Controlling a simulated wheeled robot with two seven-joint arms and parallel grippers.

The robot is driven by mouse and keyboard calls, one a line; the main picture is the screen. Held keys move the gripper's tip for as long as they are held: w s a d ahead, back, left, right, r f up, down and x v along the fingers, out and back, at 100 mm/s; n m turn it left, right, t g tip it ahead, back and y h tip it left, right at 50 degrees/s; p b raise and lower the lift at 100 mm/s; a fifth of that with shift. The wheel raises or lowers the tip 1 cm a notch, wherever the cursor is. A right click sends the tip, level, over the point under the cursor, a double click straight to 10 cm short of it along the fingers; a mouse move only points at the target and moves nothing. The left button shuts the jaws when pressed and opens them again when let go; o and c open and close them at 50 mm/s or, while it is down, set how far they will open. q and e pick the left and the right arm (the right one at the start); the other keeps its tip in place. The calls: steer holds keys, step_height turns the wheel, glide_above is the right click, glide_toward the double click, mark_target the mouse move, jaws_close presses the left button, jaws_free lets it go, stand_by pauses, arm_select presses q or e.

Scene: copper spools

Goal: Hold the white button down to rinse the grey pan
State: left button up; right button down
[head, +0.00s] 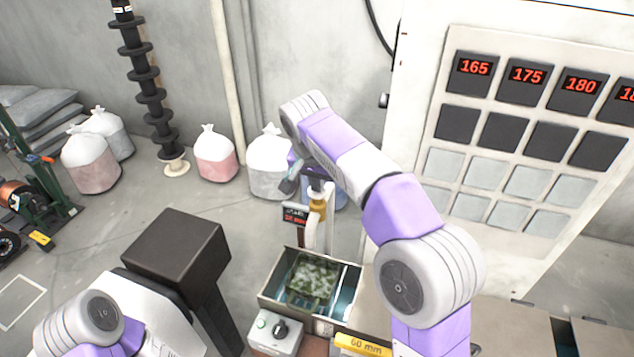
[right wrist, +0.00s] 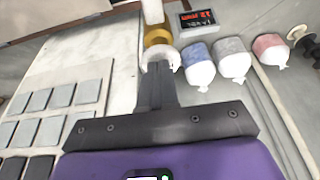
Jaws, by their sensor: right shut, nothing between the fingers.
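What looks like the white button (right wrist: 173,58) is a round white cap on a brass collar (right wrist: 158,37) in the right wrist view. In the head view, the brass collar (head: 318,208) tops a pale post behind a basin. My right gripper (right wrist: 156,76) is shut and empty, with its fingertips overlapping the white cap; whether they press it cannot be told. In the head view the right gripper (head: 317,184) is small and partly hidden at the post's top. A mottled grey-green piece (head: 312,278) lies in the basin (head: 267,299); I cannot tell whether it is the grey pan. My left gripper is out of view.
A small display (head: 294,214) is beside the post. A grey box with a black knob (head: 280,328) stands before the basin. A tall panel with red numbers (head: 475,67) is at right. Several tied bags (head: 215,155) stand along the wall.

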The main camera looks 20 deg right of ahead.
steer(key=shift+f+b, duration=0.5)
steer(key=shift+f, duration=0.4)
steer(key=shift+s, duration=0.1)
steer(key=shift+f, duration=0.2)
stand_by(6.8)
